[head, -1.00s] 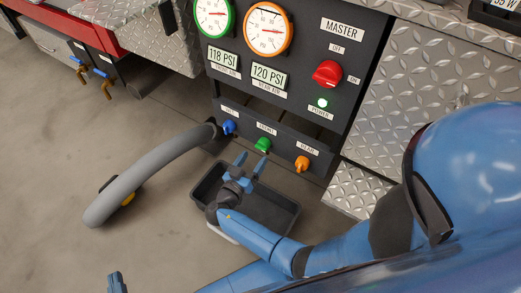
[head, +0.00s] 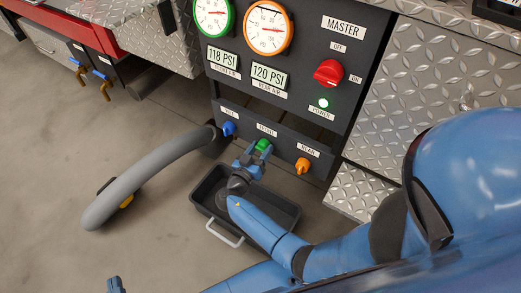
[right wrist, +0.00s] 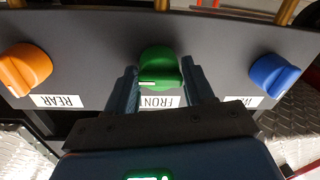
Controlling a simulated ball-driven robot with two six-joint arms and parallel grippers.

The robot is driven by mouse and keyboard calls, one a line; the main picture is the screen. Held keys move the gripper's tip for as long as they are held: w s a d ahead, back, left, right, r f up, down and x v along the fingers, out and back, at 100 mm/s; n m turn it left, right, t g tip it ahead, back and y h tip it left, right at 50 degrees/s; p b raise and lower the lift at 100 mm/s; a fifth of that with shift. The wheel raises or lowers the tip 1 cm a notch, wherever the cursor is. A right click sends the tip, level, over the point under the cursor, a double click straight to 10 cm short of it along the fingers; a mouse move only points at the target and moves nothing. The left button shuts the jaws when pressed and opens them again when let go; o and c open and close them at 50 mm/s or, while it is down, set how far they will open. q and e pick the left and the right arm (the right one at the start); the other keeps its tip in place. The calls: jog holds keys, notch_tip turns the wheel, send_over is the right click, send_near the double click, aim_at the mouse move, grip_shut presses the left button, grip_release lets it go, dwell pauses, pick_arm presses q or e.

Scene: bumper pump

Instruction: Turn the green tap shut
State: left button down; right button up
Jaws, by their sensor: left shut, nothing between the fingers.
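The green tap (head: 263,145) sits on the dark lower panel under the FRONT label, between the blue tap and the orange tap. It also shows in the right wrist view (right wrist: 160,68), upside down, with a white mark on its lower left. My right gripper (head: 254,156) is at the green tap. In the right wrist view its two fingers (right wrist: 161,88) stand apart on either side of the knob. Whether they touch it I cannot tell. My left gripper (head: 115,284) shows only partly at the bottom left edge, shut and empty, far from the panel.
The blue tap (head: 228,128) with the grey hose (head: 140,175) is left of the green one. The orange tap (head: 302,166) is to the right. A black tray (head: 285,214) lies on the floor below. The red master switch (head: 328,73) and gauges are above.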

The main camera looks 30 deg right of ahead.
jog(key=c, duration=0.4)
jog(key=shift+c, duration=0.2)
jog(key=shift+n, duration=0.3)
jog(key=n, duration=0.3)
jog(key=shift+p, duration=0.4)
jog(key=n+p, duration=0.1)
jog(key=n, duration=0.2)
jog(key=shift+n, duration=0.4)
jog(key=n+p, duration=0.2)
jog(key=n, duration=0.3)
jog(key=shift+g, duration=0.4)
jog(key=n+p, duration=0.1)
jog(key=n, duration=0.3)
jog(key=shift+w+n+g+p, duration=0.1)
jog(key=shift+n+g+p, duration=0.2)
